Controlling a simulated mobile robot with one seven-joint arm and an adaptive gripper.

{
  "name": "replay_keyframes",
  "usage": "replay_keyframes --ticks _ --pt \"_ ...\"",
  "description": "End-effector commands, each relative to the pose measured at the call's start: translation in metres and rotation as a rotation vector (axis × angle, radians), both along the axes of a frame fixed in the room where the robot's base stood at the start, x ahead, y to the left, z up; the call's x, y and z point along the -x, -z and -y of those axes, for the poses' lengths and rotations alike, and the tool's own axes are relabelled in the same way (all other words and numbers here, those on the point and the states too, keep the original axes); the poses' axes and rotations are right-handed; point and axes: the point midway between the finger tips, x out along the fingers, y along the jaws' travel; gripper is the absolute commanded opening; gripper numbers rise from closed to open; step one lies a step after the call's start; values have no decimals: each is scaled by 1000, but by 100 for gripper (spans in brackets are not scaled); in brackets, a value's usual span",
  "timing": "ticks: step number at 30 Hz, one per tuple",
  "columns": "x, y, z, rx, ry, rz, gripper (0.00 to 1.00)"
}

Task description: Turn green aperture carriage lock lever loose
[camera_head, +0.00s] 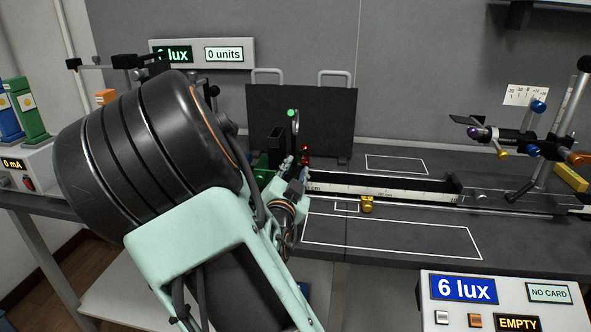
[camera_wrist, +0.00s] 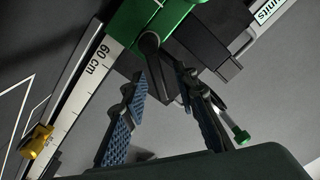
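The green carriage (camera_wrist: 168,14) sits across the scale rail at the top of the wrist view, near the 60 cm mark. A dark lever with a round hub (camera_wrist: 150,43) is on its lower side and points down between my fingers. My gripper (camera_wrist: 160,88) is open, with its blue-padded fingers apart on either side of the lever; contact cannot be told. A rod with a green tip (camera_wrist: 241,136) shows right of the right finger. In the head view, the green carriage (camera_head: 262,172) is partly hidden behind my arm, and a green round piece (camera_head: 291,113) stands above it.
A yellow knob (camera_wrist: 38,141) sits beside the rail; it also shows in the head view (camera_head: 367,204). A black panel (camera_head: 325,120) stands behind. A dark carriage with optics (camera_head: 500,190) is at the right. The 6 lux console (camera_head: 500,305) is in front.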

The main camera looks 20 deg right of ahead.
Motion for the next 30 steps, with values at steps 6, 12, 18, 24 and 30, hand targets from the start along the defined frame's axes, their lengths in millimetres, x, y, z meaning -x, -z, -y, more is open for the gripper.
replay_keyframes --ticks 6,12,18,24,30 --pt "0 0 0 0 0 0 9" --pt "0 0 0 0 0 0 0" --pt "-1 -3 -1 31 0 -21 0" --pt "-5 -10 -7 179 1 -120 0" --pt "-9 -10 -12 308 -1 -207 0"
